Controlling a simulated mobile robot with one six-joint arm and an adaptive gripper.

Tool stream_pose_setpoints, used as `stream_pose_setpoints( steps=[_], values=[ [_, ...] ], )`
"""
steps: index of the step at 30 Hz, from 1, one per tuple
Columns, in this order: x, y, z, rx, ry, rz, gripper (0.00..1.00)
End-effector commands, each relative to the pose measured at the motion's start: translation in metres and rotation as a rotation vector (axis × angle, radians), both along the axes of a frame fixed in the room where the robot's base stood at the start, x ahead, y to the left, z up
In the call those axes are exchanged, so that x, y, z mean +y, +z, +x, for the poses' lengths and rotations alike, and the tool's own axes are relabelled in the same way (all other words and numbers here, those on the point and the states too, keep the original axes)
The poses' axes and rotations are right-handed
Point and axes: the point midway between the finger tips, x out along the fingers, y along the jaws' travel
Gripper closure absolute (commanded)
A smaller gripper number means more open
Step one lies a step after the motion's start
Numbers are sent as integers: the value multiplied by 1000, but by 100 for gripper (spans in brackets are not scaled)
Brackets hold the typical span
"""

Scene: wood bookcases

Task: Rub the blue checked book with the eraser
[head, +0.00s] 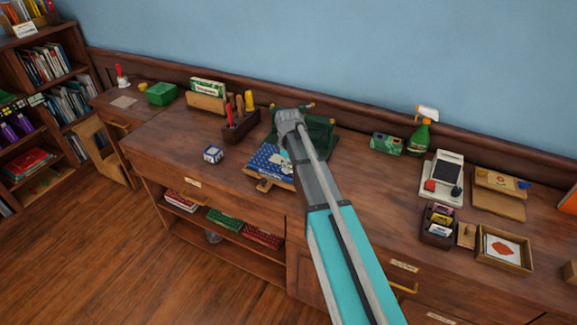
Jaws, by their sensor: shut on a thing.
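The blue checked book (264,162) lies on a small wooden stand (264,184) near the front of the counter, left of my arm. My arm reaches over its right side. My gripper (285,154) is at the book's right part, largely hidden by my own arm. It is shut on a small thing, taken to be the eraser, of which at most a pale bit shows. I cannot tell whether the eraser touches the cover.
A green tray (322,138) stands behind the book. A dark tool holder (240,127) and a blue-white cube (213,154) are to the left. A green spray bottle (420,136), a card reader (441,176) and small boxes stand right. Front counter left of the book is clear.

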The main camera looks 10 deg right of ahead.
Motion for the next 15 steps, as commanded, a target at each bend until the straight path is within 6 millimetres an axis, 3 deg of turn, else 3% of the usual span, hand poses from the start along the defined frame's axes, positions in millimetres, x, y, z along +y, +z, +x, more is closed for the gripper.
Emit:
stream_pose_setpoints(
  steps=[15],
  values=[
    [0,41,0,0,0,0,98]
  ],
)
